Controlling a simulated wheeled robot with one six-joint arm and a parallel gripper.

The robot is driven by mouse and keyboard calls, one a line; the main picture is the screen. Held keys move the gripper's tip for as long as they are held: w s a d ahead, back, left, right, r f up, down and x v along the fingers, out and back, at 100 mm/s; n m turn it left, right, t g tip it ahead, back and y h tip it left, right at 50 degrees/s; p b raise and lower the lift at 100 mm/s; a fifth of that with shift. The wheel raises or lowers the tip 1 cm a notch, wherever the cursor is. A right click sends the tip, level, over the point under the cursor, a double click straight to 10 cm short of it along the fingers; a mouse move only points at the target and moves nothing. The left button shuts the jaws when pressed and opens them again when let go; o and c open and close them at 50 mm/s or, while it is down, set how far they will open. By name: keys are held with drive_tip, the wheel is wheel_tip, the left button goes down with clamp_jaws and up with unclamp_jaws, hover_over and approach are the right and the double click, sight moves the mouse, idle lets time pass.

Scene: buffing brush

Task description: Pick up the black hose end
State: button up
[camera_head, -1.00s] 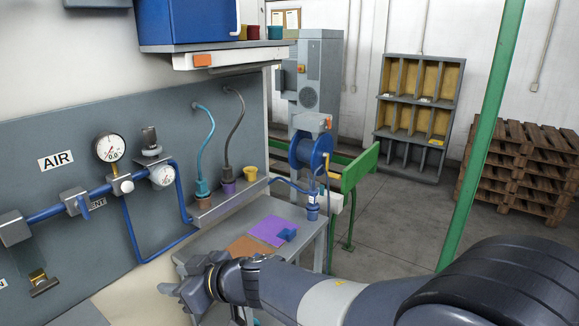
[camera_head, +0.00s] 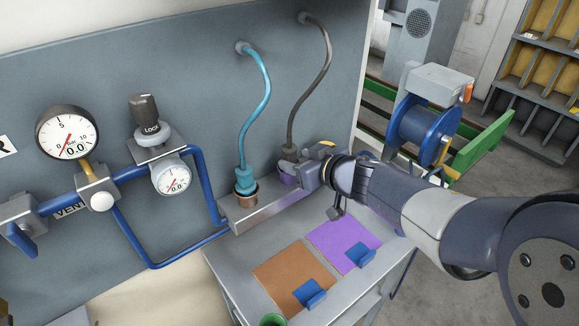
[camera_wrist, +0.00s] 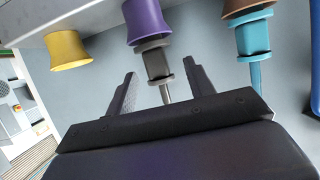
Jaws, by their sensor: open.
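The black hose (camera_head: 322,65) hangs from the wall panel, and its dark grey end (camera_head: 290,152) sits in a purple holder (camera_head: 288,178) on the metal ledge. In the wrist view the picture is turned over, with the hose end (camera_wrist: 157,64) below the purple holder (camera_wrist: 146,20). My gripper (camera_head: 306,176) is at the hose end. In the wrist view my gripper (camera_wrist: 161,76) is open, one finger on each side of the hose end. Small gaps show beside it there.
The teal hose end (camera_head: 245,180) sits in a brown holder close by; it also shows in the wrist view (camera_wrist: 252,38). A yellow holder (camera_wrist: 68,50) is on the other side. The table below has a brown mat (camera_head: 285,272) and a purple mat (camera_head: 340,238).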

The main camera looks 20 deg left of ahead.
sight(293, 156)
drive_tip(key=x, duration=0.5)
drive_tip(key=shift+w+d, duration=0.15)
drive_tip(key=shift+w, duration=0.05)
drive_tip(key=shift+c, duration=0.3)
drive_tip(key=shift+r, duration=0.1)
drive_tip(key=c, duration=1)
